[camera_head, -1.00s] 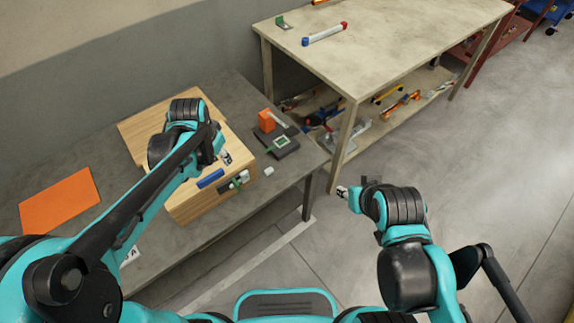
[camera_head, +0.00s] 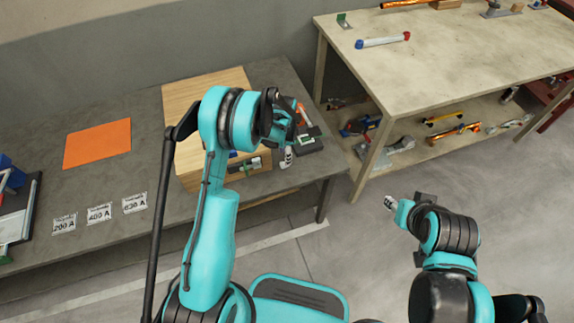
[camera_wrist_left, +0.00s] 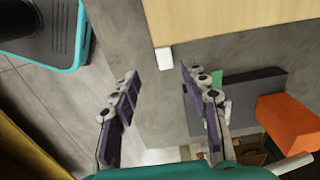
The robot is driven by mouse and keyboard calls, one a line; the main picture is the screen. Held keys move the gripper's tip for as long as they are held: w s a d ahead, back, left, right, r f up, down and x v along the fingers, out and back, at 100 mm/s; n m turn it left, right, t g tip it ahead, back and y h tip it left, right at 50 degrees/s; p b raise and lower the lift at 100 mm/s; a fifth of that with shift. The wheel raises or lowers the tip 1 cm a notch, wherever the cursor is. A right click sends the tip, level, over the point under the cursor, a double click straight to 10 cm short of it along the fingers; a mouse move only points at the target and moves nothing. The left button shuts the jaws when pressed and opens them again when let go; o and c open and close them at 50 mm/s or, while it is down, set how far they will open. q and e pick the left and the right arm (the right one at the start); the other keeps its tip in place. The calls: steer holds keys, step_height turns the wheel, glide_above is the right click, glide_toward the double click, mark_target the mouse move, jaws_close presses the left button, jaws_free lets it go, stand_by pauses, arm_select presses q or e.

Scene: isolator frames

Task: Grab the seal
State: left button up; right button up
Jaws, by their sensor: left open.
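A small white block (camera_wrist_left: 164,58), which looks like the seal, lies on the grey bench at the corner of the wooden box (camera_wrist_left: 240,20). In the left wrist view it shows between and just beyond the fingertips of my left gripper (camera_wrist_left: 159,82), which is open and empty. In the head view my left gripper (camera_head: 287,156) hangs over the bench near its front edge, right of the wooden box (camera_head: 181,100), and the white block cannot be made out there. My right gripper (camera_head: 390,202) is away over the floor, and its jaws are too small to read.
A dark device (camera_head: 310,145) with an orange block (camera_head: 304,115) is close by on the right. An orange sheet (camera_head: 97,143) and cards (camera_head: 99,213) lie on the left of the grey bench (camera_head: 150,180). A pale worktable (camera_head: 450,60) stands at the right.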

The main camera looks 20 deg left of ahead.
arm_select(q)
steer(key=shift+w+a+f+b, duration=0.15)
steer(key=shift+f+b, duration=0.15)
steer(key=shift+f, duration=0.65)
steer(key=f+b, duration=0.2)
steer(key=f, duration=0.2)
steer(key=shift+w+f, duration=0.2)
jaws_close()
